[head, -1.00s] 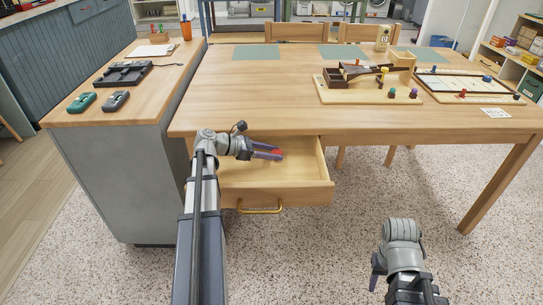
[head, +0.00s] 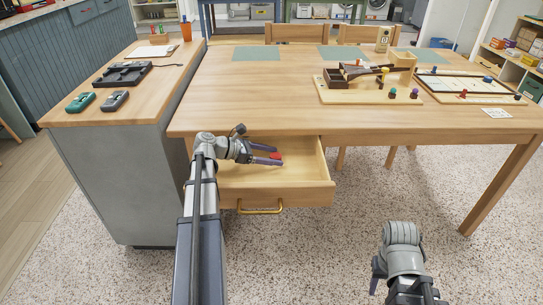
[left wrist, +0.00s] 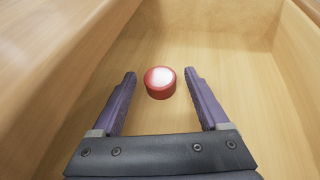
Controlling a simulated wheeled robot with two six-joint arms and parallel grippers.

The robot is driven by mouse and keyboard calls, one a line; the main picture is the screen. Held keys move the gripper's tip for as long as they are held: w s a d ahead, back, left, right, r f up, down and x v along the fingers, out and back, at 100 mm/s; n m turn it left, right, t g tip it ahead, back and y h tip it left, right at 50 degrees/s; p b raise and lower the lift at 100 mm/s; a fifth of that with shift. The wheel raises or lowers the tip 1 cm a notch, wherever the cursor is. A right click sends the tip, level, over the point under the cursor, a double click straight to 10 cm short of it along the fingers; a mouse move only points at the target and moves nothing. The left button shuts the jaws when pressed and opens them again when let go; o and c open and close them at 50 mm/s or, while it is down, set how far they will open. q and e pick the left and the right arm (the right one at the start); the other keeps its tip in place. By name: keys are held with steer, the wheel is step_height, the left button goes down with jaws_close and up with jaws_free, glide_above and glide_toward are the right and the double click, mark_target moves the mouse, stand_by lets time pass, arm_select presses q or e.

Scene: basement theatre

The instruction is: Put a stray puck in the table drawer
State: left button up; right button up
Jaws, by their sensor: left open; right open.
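A red puck (head: 275,155) with a pale top is inside the open table drawer (head: 310,190). In the left wrist view the puck (left wrist: 160,82) appears to rest on the drawer's wooden floor, between my fingertips with a gap on each side. My left gripper (head: 280,155) is open inside the drawer; its fingers also show in the left wrist view (left wrist: 160,92). My right gripper (head: 377,276) is open and empty, low over the floor at the front right, partly hidden by its own wrist.
The wooden table (head: 235,105) carries a wooden game (head: 365,85) and a board with small pieces (head: 470,88) at the right. A counter (head: 155,85) with two controllers stands on the left. The drawer's brass handle (head: 260,207) faces me. The speckled floor at the right is clear.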

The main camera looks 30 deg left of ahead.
arm_select(q)
steer(key=shift+s+a+r, duration=0.15)
steer(key=shift+r, duration=0.2)
steer(key=p+v, duration=0.4)
steer(key=v, duration=0.6)
steer(key=shift+s+a+r+p, duration=0.2)
steer(key=shift+s+a+p, duration=0.1)
steer(key=shift+s+a, duration=0.2)
